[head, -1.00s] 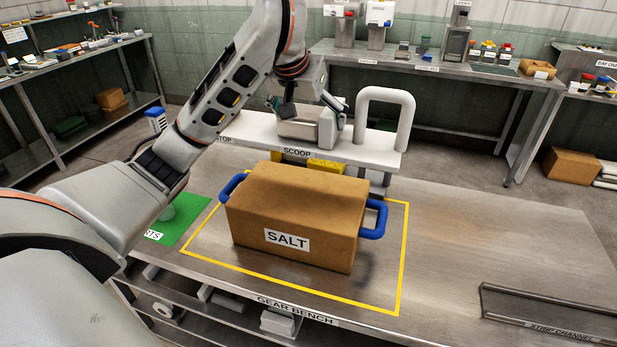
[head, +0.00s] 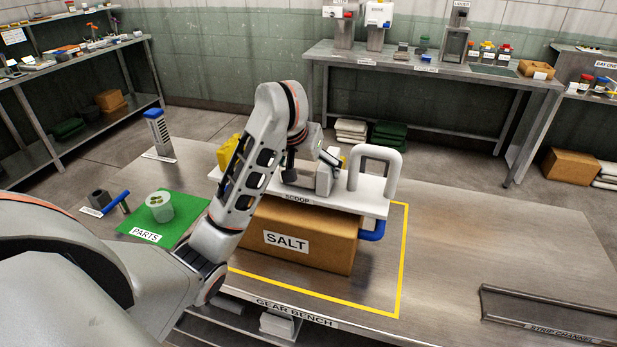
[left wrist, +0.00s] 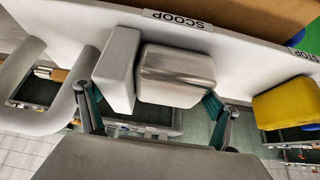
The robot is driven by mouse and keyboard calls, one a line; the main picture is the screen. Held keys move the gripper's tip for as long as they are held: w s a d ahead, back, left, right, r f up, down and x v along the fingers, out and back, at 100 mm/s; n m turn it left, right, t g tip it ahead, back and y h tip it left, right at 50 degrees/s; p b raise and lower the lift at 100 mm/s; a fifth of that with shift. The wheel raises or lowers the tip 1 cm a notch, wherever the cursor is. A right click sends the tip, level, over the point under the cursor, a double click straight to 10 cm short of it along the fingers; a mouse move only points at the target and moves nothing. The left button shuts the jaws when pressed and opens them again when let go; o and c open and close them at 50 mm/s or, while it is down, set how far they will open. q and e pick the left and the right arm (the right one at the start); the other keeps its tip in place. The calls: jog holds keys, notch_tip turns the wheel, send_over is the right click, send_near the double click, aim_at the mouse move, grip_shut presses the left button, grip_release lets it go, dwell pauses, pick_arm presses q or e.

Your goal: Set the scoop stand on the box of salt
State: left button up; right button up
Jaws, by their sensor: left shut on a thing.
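The scoop stand is a white board (head: 340,200) labelled SCOOP, with a tall white loop handle (head: 383,155) at its right. It lies across the view of the brown box of salt (head: 330,245) and hides most of its top. I cannot tell whether board and box touch. My left gripper (head: 310,172) is shut on the pale and metal block in the stand's middle. In the left wrist view its fingers (left wrist: 158,112) flank that block (left wrist: 175,75). A yellow block (left wrist: 288,103) sits near the STOP end. The box shows beyond the board's edge (left wrist: 265,14).
The box stands inside a yellow outline (head: 402,260) on the metal bench. A blue box handle (head: 372,231) shows at right. The bench's right side is mostly clear, with a strip channel (head: 550,310) at the front.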

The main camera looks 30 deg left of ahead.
pick_arm(q)
notch_tip(320, 180, down, 3)
jog(key=shift+r, duration=0.1)
jog(key=shift+f, duration=0.25)
jog(key=o, duration=1.5)
jog(key=shift+f, duration=0.1)
jog(key=shift+d, duration=0.1)
